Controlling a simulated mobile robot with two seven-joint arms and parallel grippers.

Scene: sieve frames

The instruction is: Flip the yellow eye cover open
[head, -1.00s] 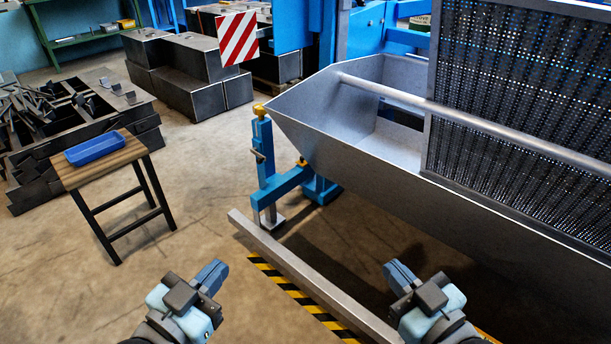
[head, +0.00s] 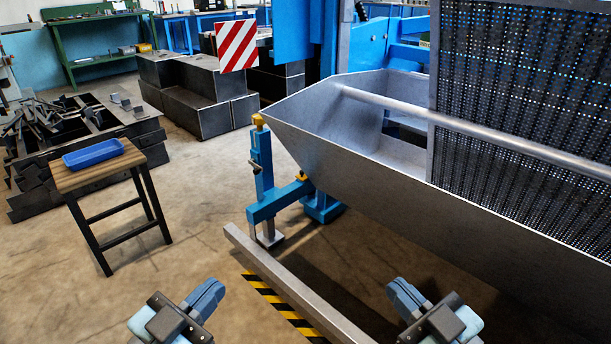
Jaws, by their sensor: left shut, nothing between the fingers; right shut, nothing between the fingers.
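A small yellow cap (head: 258,121) sits on top of a blue upright post (head: 262,160), at the near left corner of the grey metal trough. A second small yellow part (head: 301,178) shows lower down on the blue bracket. I cannot tell for sure which of them is the eye cover, or whether it is open. My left gripper (head: 208,294) is shut and empty at the bottom of the head view, well in front of the post. My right gripper (head: 402,291) is shut and empty, further right, below the trough. Neither touches anything.
The grey trough (head: 350,150) carries a perforated screen (head: 520,120) and a long round bar. A metal floor beam (head: 290,285) and yellow-black tape lie before me. A stool (head: 85,178) with a blue tray (head: 93,154) stands left. Floor between stool and post is clear.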

